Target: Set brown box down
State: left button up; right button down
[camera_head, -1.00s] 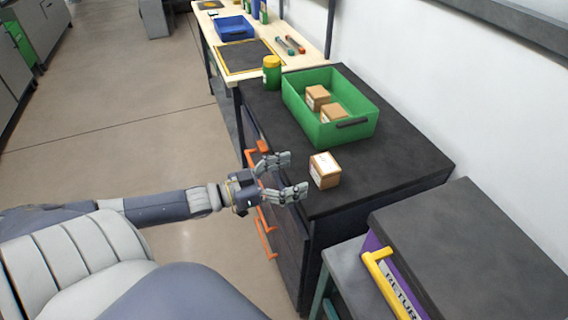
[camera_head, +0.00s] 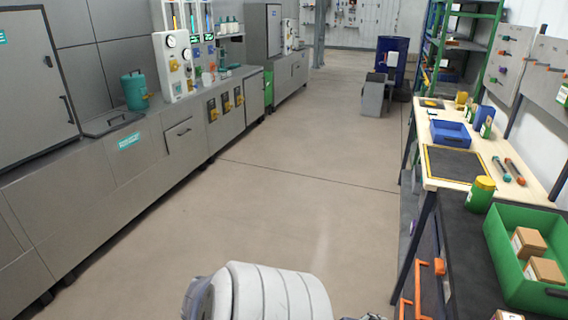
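The top of a brown box (camera_head: 507,315) just shows at the bottom edge, on the dark cabinet top (camera_head: 470,255) in front of the green bin; the rest of it is cut off. Two more brown boxes, a rear one (camera_head: 528,242) and a nearer one (camera_head: 544,271), sit inside the green bin (camera_head: 493,240). My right gripper is not in view.
A green jar with a yellow lid (camera_head: 480,195) stands left of the bin. A wooden workbench (camera_head: 423,150) beyond holds a blue tray (camera_head: 450,134) and tools. Orange handles (camera_head: 422,290) stick out from the cabinet front. The floor (camera_head: 290,180) in the middle is clear.

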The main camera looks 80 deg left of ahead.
pick_arm(q)
jog(key=s+d+f+g+y, duration=0.2)
jog(key=s+d+f+g, duration=0.15)
jog(key=s+f, duration=0.75)
jog(key=s+d+f+g, duration=0.4)
jog(key=s+d+f, duration=0.4)
jog(key=s, duration=0.2)
jog(key=s+d+f+g+h, duration=0.1)
jog(key=s+d+f+g, duration=0.3)
jog(key=s+d+f, duration=0.5)
jog(key=shift+s, duration=1.1)
jog(key=shift+f, duration=0.1)
